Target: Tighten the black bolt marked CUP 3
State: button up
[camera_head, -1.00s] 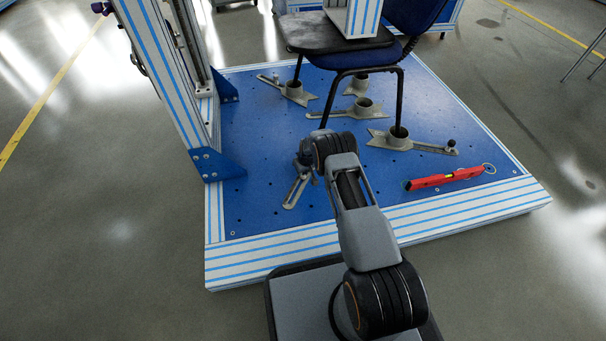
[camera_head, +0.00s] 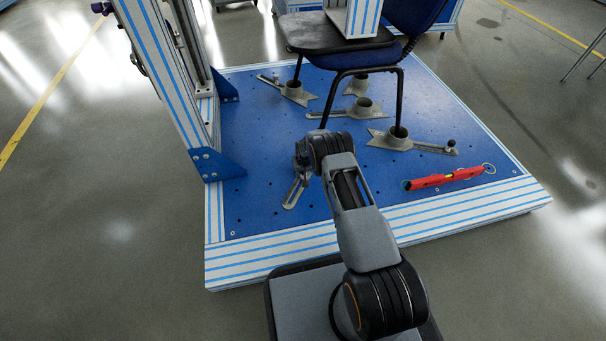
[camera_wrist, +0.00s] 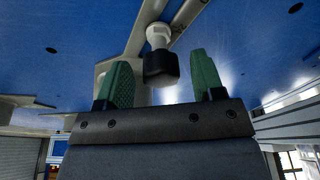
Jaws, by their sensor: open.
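In the wrist view, a black bolt head (camera_wrist: 160,68) on a pale shank sits between the green fingertips of my gripper (camera_wrist: 164,80). The fingers are open, with a gap on each side of the bolt. The shank joins a grey slotted clamp bar (camera_wrist: 140,28) against the blue plate. No CUP 3 marking is legible. In the head view, the clamp bar (camera_head: 294,191) shows beside my wrist, on the blue platform's near left part. My arm hides the fingertips and that bolt there.
A blue chair (camera_head: 375,62) stands behind on the platform (camera_head: 255,205), its legs in grey cups. Another cup (camera_head: 396,137) with a dark bolt (camera_head: 451,143) lies to the right. A red level (camera_head: 445,178) lies at the front right. A striped upright (camera_head: 165,80) stands at the left.

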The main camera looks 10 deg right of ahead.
jog(key=n+y, duration=0.1)
jog(key=n, duration=0.2)
jog(key=shift+n, duration=0.4)
jog(key=shift+n, duration=0.3)
jog(key=n, duration=0.3)
jog(key=shift+n+g+y, duration=0.3)
jog(key=shift+y, duration=0.1)
jog(key=shift+d, duration=0.1)
jog(key=n, duration=0.3)
jog(key=shift+n+g+y, duration=0.3)
jog(key=shift+n+g, duration=0.1)
